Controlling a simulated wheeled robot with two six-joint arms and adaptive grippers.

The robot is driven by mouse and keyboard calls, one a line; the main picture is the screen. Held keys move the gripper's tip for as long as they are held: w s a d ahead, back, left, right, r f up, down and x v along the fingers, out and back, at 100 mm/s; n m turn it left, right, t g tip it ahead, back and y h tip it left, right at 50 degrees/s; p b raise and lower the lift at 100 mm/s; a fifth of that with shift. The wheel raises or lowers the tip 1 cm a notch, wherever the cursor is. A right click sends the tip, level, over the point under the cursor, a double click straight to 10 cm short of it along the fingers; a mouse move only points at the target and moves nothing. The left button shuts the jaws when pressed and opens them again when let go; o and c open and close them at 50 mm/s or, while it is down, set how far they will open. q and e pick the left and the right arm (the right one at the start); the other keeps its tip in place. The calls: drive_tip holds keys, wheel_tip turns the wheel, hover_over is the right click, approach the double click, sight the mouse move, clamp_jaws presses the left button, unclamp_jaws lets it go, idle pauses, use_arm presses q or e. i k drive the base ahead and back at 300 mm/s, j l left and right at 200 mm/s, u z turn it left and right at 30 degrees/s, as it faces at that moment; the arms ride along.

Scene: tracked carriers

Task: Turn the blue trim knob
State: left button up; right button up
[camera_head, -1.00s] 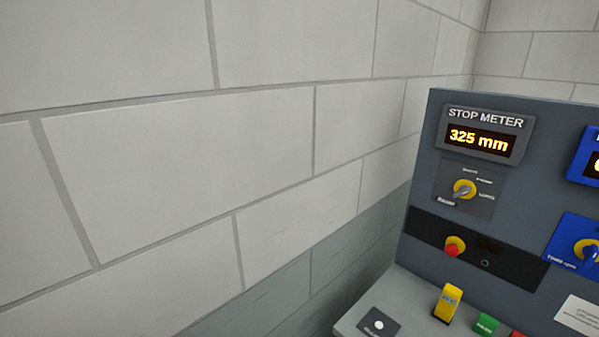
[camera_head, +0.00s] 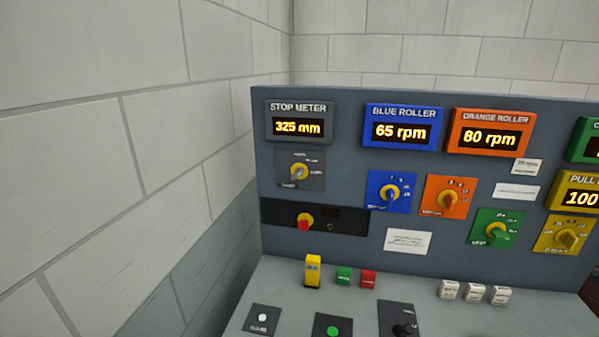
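The blue trim knob (camera_head: 391,193) sits on a blue square plate (camera_head: 376,205) on the upright face of the console. It has a blue handle on a yellow round base, with its pointer tilted toward the upper right. Above it, the blue display (camera_head: 403,126) is headed BLUE ROLLER and reads 65 rpm. Neither of my grippers shows in the head view.
An orange knob (camera_head: 449,202) is close to the right of the blue one, a grey-plated knob (camera_head: 299,173) to its left. A red button (camera_head: 305,222) is lower left. Several buttons stand on the desk (camera_head: 300,297). A block wall (camera_head: 160,150) flanks the left.

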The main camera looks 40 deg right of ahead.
sight(389, 193)
drive_tip(key=z, duration=1.85)
